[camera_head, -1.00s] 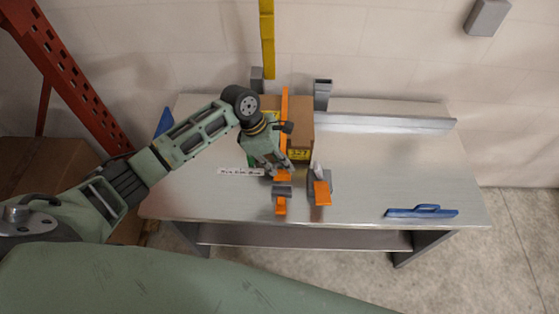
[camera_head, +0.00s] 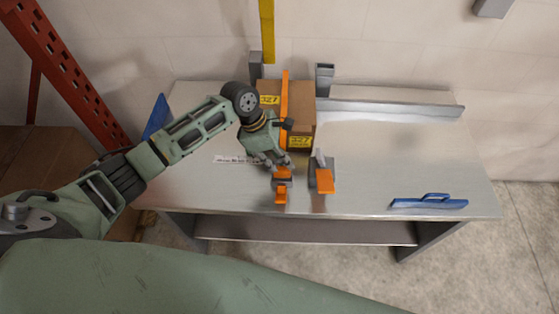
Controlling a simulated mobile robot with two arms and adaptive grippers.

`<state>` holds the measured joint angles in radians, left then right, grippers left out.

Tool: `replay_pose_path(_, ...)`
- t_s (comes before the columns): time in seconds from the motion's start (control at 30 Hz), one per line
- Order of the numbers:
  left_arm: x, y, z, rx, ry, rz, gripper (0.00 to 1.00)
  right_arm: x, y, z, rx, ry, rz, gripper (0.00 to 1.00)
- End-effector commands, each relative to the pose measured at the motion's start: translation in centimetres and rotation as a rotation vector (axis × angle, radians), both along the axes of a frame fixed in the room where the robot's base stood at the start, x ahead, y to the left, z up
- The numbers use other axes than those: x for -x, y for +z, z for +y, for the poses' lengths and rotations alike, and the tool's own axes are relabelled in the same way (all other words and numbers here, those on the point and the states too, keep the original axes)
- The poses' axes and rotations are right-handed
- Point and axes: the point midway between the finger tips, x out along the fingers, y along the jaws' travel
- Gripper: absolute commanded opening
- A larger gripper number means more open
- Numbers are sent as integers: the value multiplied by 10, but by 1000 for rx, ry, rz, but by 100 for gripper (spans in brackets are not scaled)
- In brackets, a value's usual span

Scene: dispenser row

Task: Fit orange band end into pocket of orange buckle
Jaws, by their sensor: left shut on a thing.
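An orange band (camera_head: 284,98) runs down over the front of a brown box on the table. My left gripper (camera_head: 281,167) is shut on the lower end of the orange band, which shows as a small orange patch (camera_head: 283,173) below the fingers. The orange buckle (camera_head: 281,195), with a grey body and an orange front tab, sits on the table just in front of the fingertips. The band end is right at the buckle's back side. I cannot tell whether it is inside the pocket. My right gripper is not in view.
A second grey and orange unit (camera_head: 325,181) stands close to the right of the buckle. The brown box (camera_head: 301,112) is behind. A white label strip (camera_head: 235,160) lies left. The table's right middle is clear.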

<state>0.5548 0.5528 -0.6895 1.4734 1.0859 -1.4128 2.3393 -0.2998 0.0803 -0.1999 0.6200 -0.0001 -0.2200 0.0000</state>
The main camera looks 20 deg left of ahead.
Motion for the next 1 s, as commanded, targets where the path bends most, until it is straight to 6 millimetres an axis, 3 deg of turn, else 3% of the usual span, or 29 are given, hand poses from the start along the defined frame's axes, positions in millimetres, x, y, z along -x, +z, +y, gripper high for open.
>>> replay_pose_path(0.47,-1,-27,1,-2,0,-3,0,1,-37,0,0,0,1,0)
replay_pose_path(0.6,0,-28,0,1,1,1,0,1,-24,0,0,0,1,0)
replay_pose_path(1.0,0,-33,0,0,0,-1,0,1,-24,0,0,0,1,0)
